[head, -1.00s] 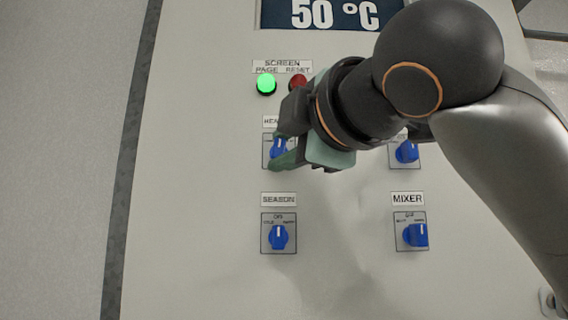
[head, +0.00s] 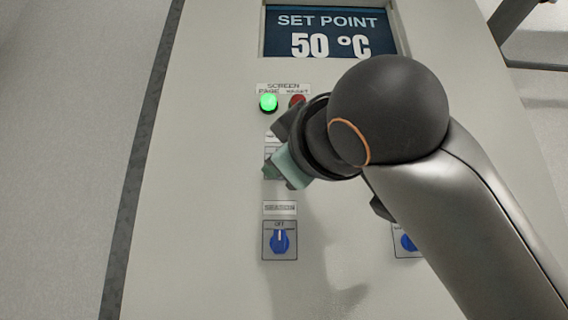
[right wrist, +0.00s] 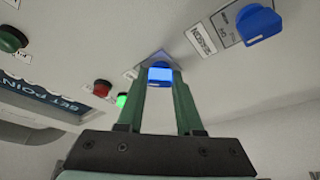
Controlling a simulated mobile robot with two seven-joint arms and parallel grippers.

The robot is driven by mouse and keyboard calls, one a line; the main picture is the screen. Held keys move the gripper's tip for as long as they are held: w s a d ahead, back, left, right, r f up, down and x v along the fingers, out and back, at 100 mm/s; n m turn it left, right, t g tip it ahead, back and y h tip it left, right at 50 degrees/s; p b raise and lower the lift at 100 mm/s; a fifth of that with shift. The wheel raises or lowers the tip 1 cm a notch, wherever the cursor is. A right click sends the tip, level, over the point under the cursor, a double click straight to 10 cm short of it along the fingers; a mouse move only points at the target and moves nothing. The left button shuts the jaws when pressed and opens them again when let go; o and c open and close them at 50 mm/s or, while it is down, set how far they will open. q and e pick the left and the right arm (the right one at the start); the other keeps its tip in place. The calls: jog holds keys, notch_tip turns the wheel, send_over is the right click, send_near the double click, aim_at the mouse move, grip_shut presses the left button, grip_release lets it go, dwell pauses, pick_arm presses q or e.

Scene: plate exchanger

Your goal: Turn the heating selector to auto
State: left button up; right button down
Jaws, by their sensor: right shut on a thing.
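The heating selector is a blue knob (right wrist: 160,75) on the grey panel. In the right wrist view it sits between the two green fingers of my right gripper (right wrist: 160,84), which is shut on it. In the head view my right gripper (head: 277,167) and forearm cover the knob, and only part of its plate (head: 271,151) shows. The heating label is mostly hidden and I cannot read which position the knob points to. My left gripper is not in view.
Below is the season knob (head: 280,241), and the mixer knob (head: 408,242) is partly behind my arm. Above are the lit green page button (head: 268,103), the red reset button (head: 297,100) and a screen (head: 325,32) reading SET POINT 50 °C. The panel's left side is clear.

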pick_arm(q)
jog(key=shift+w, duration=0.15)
pick_arm(e)
jog(key=c, duration=0.8)
grip_release()
jog(key=shift+c, duration=0.2)
jog(key=shift+o, duration=1.4)
pick_arm(q)
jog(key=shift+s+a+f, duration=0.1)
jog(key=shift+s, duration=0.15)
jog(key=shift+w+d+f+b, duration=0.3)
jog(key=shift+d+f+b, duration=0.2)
jog(key=shift+b, duration=0.45)
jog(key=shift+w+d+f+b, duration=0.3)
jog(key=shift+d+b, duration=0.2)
jog(key=shift+b, duration=0.45)
pick_arm(e)
jog(key=v, duration=1.2)
jog(key=shift+s, duration=0.25)
